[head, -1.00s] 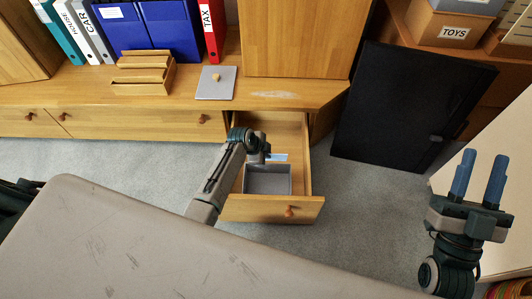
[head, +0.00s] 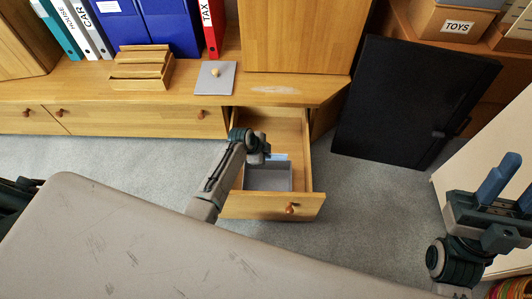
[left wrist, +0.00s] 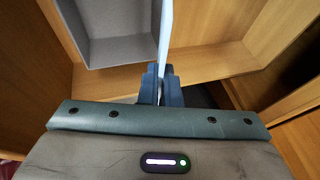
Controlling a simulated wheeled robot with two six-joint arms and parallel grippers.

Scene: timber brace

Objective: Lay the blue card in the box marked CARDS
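The pale blue card (head: 278,157) shows as a small patch beside my left gripper (head: 262,158) in the head view. In the left wrist view the card (left wrist: 166,32) is seen edge-on, upright between the two blue fingers of my left gripper (left wrist: 160,88), which are shut on it. An open-topped grey box (head: 268,179) sits in the open wooden drawer (head: 262,208); its wall also shows in the left wrist view (left wrist: 112,48). No CARDS marking is readable on it. The gripper is over the drawer, at the box's far side. My right gripper (head: 510,190) is open and empty at the right edge.
On the cabinet top are a grey lid with a knob (head: 214,80), a wooden letter rack (head: 141,70) and several binders (head: 165,25). A black panel (head: 410,100) stands right of the drawer. A box labelled TOYS (head: 450,18) is at the upper right.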

